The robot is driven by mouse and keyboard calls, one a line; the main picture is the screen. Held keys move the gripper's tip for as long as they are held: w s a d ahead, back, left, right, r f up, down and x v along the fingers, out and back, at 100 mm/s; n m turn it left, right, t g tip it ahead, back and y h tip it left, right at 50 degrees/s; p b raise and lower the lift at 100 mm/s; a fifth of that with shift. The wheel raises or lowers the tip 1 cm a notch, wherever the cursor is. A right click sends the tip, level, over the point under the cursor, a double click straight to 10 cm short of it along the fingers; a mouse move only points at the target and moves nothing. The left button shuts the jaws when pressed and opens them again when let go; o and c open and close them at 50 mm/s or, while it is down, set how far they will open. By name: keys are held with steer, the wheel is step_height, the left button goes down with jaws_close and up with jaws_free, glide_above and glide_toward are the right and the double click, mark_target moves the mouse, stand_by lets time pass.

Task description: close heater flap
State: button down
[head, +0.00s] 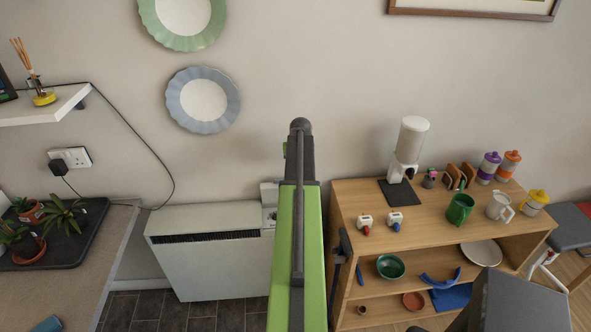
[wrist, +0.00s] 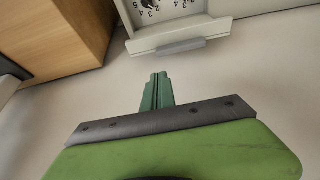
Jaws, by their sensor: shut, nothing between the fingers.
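The cream heater (head: 205,262) stands against the wall in the head view, left of my raised green arm. Its flap (head: 268,192) stands up open at the right end of the top, with the dial panel (head: 269,217) uncovered; my arm hides part of this end. In the wrist view, the pale flap (wrist: 165,38) with a grey strip along its edge is at the top, beside the numbered dial panel (wrist: 153,8). My gripper (wrist: 157,78) is shut and empty, its green fingers pointing toward the flap with a visible gap between.
A wooden shelf unit (head: 435,207) with mugs, bottles and a dispenser stands right of the heater; its side (wrist: 60,35) shows at the wrist view's left. A counter (head: 75,285) with plants is at left. A black cable (head: 150,150) hangs on the wall.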

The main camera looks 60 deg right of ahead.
steer(key=b+x, duration=0.6)
steer(key=x, duration=0.2)
steer(key=shift+f, duration=0.15)
